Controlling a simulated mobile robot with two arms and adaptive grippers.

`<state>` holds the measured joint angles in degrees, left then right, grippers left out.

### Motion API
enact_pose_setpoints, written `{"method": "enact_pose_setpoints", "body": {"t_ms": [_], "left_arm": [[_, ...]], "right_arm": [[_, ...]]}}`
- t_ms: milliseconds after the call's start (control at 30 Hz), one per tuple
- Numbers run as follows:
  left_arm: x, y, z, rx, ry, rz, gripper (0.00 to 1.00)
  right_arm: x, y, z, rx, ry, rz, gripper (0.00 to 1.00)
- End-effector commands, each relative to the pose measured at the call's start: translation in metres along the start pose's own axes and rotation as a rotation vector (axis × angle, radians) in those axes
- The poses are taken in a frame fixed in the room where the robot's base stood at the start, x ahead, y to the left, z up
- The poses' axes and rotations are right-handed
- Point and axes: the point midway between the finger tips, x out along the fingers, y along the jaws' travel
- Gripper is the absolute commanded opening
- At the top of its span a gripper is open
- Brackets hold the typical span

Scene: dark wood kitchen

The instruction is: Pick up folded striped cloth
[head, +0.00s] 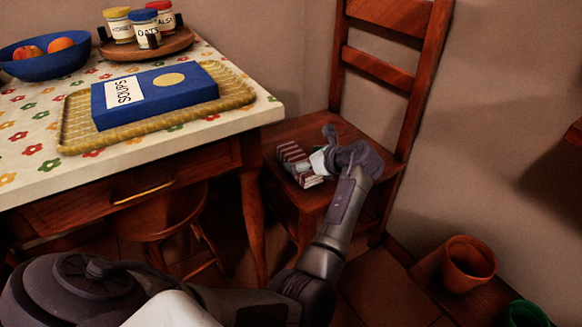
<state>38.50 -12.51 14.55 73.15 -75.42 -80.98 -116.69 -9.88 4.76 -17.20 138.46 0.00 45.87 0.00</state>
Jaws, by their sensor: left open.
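The folded striped cloth (291,154), dark red and white, lies on the seat of the wooden chair (390,180) at centre right. My left gripper (318,156) is open at the right side of the cloth, low over the seat. It hides part of the cloth's right side. I cannot tell whether the fingers touch the cloth. My right gripper is out of view.
A table (30,180) with a flowered top stands at left, its right corner close to the chair. It bears a woven tray (235,95) with a blue book (160,95), a blue bowl (45,65) of fruit and several jars. A terracotta pot (468,264) stands at lower right.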

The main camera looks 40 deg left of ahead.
Motion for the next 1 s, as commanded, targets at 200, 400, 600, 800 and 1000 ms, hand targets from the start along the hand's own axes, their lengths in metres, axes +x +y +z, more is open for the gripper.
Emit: {"method": "enact_pose_setpoints", "body": {"t_ms": [200, 400, 600, 800, 1000], "left_arm": [[-0.0006, -0.0001, -0.0002, 0.001, 0.0, 0.0, 1.0], [-0.0005, -0.0002, -0.0004, 0.001, 0.0, 0.0, 0.8], [-0.0003, -0.0002, -0.0006, 0.001, 0.0, 0.0, 0.47], [-0.0003, -0.0001, -0.0004, 0.001, 0.0, 0.0, 0.34], [-0.0006, 0.0001, 0.0017, 0.001, 0.0, 0.0, 0.34]], "right_arm": [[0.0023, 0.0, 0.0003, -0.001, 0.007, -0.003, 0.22], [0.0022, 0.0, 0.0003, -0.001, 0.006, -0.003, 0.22], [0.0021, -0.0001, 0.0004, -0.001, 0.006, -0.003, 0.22], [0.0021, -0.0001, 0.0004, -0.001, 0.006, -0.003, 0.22], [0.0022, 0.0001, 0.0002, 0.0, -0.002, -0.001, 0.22]]}}
